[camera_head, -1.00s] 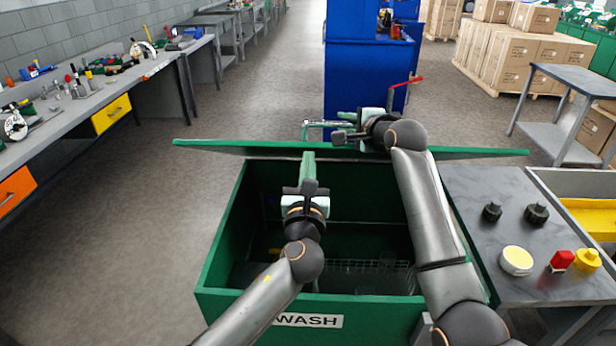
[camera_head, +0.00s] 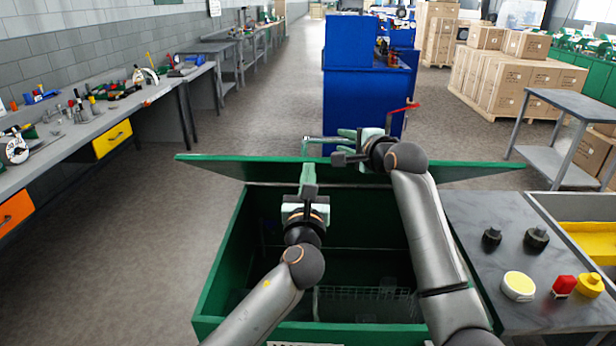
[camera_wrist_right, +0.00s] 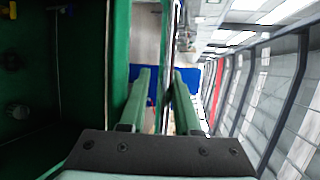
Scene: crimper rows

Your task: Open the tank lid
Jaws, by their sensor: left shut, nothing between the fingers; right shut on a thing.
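The green tank (camera_head: 215,275) stands in front of me with dark interior and a wire basket (camera_head: 365,293) inside. Its green lid (camera_head: 230,167) is raised at the far side and tilted, with the tank mouth uncovered. My right gripper (camera_head: 335,146) is at the lid's upper edge, shut on the lid; whether it grips the edge or a handle is hard to tell. Its two pale green fingers (camera_wrist_right: 163,85) show in the right wrist view. My left gripper (camera_head: 308,172) is shut and empty, over the tank mouth, its tips overlapping the lid in view; contact is unclear.
A grey table (camera_head: 480,280) at the right of the tank holds dark knobs and yellow and red parts. A blue cabinet (camera_head: 350,90) with a red lever (camera_head: 405,107) stands behind the lid. A workbench (camera_head: 75,125) runs along the left wall. The floor between is clear.

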